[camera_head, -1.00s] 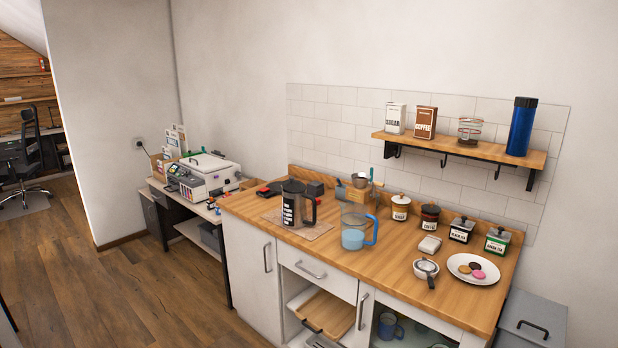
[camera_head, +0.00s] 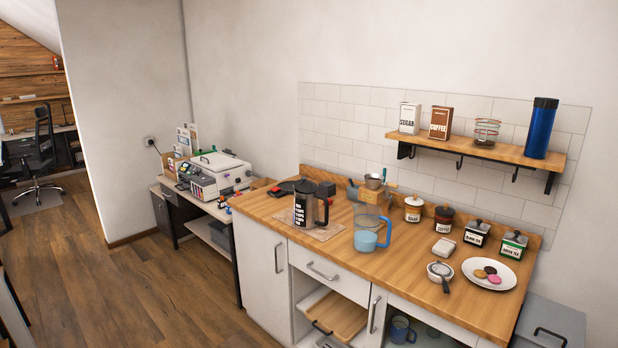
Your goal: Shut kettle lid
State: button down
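The kettle (camera_head: 303,210), dark with white markings on its side and a black handle on its right, stands upright on a mat (camera_head: 325,234) at the left part of the wooden counter (camera_head: 400,264). Its top is dark and small in view, so I cannot tell how far the lid stands open. My gripper is not in view.
A clear jug (camera_head: 368,226) with a blue handle stands right of the kettle. Several jars, a strainer (camera_head: 440,272) and a plate (camera_head: 502,278) of cookies are farther right. A shelf (camera_head: 480,150) hangs above. Wooden floor (camera_head: 150,290) lies clear at left.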

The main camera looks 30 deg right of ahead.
aim_at(304, 184)
jog(key=z, duration=0.05)
jog(key=i, duration=1)
jog(key=u, duration=0.05)
